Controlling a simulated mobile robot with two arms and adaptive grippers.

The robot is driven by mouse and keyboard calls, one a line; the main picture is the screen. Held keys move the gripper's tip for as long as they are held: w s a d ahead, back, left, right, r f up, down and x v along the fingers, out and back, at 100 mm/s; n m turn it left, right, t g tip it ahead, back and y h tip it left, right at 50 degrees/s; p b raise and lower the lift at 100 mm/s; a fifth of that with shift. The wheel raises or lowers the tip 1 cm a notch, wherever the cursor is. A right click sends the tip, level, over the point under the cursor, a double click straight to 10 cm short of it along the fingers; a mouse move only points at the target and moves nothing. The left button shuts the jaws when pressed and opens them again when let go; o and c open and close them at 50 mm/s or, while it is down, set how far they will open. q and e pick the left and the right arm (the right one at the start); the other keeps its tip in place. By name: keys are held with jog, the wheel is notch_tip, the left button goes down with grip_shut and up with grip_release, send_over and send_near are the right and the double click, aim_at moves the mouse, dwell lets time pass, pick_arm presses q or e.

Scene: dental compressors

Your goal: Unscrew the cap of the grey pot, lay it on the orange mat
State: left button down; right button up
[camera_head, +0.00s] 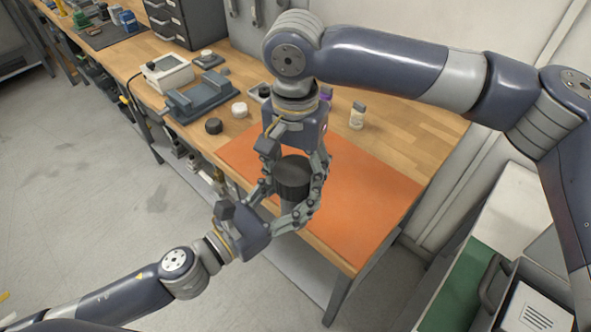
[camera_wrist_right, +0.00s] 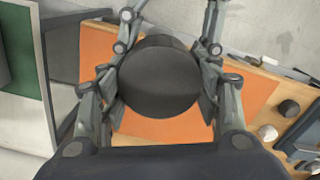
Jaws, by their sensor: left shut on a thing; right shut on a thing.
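The grey pot (camera_head: 289,208) stands upright at the orange mat (camera_head: 363,205), mostly hidden by my grippers. Its wide black cap (camera_head: 292,172) is on top of it. My left gripper (camera_head: 283,206) comes in from the front left and is shut on the pot's body below the cap. My right gripper (camera_head: 293,172) comes down from above and is shut on the cap. In the right wrist view, the round cap (camera_wrist_right: 160,77) fills the space between the fingers of my right gripper (camera_wrist_right: 162,82). Whether the cap is still seated on the pot's thread I cannot tell.
A dark round cap (camera_head: 214,126), a white cap (camera_head: 239,109) and a grey fixture (camera_head: 200,95) lie left of the mat. A small bottle (camera_head: 357,116) stands behind it. A drawer cabinet (camera_head: 186,20) is at the back. The mat's right part is clear.

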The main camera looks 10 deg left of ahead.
jog(key=shift+s+a, duration=0.25)
jog(key=shift+s, duration=0.15)
jog(key=o, duration=1)
jog(key=shift+o, duration=0.9)
jog(key=shift+w, duration=0.1)
jog(key=shift+d, duration=0.1)
jog(key=shift+w+r, duration=0.1)
jog(key=shift+w, duration=0.05)
